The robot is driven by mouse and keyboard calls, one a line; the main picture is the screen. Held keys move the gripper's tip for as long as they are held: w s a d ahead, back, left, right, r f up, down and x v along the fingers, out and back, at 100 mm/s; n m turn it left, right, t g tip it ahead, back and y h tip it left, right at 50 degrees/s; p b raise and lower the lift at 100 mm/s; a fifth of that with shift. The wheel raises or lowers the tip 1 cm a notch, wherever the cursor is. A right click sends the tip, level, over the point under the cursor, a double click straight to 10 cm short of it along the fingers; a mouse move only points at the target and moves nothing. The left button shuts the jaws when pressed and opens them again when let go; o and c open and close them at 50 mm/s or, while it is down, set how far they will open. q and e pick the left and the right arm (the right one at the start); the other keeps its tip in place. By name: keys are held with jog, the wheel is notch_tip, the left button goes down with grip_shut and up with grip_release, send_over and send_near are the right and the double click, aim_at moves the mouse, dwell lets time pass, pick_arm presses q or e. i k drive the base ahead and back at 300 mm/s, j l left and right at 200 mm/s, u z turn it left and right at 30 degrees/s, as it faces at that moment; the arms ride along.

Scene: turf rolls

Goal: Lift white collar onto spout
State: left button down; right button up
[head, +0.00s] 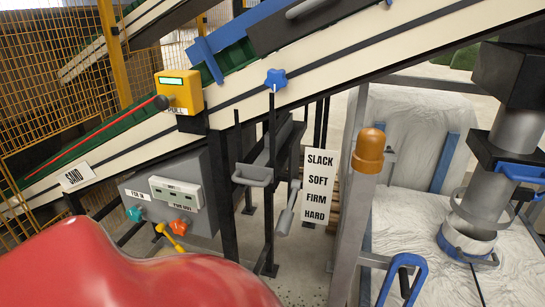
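The grey metal spout (487,195) hangs from a dark housing at the right of the head view. Neither of my grippers shows in this view.
A grey post with an orange cap (369,152) stands left of the bag, with a blue loop handle (402,275) near it. A sign reading SLACK, SOFT, FIRM, HARD (318,187) and a control box (175,190) stand further left. A sloping conveyor (350,62) crosses above.

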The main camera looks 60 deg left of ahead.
aim_at(461, 248)
jog(key=l+u, duration=0.1)
jog(key=u, duration=0.35)
jog(key=i+l+u, duration=0.1)
jog(key=u, duration=0.4)
jog(key=l+u, duration=0.1)
jog(key=u, duration=0.35)
jog(key=l+u, duration=0.15)
jog(key=u, duration=0.3)
jog(key=l+u, duration=0.1)
jog(key=u, duration=0.4)
jog(key=k+l, duration=0.15)
jog(key=l, duration=0.2)
jog(key=k+l, duration=0.2)
jog(key=l, duration=0.15)
jog(key=k+l, duration=0.15)
jog(key=l, duration=0.2)
jog(key=z, duration=1.15)
jog(key=l+z, duration=0.3)
jog(key=l, duration=0.3)
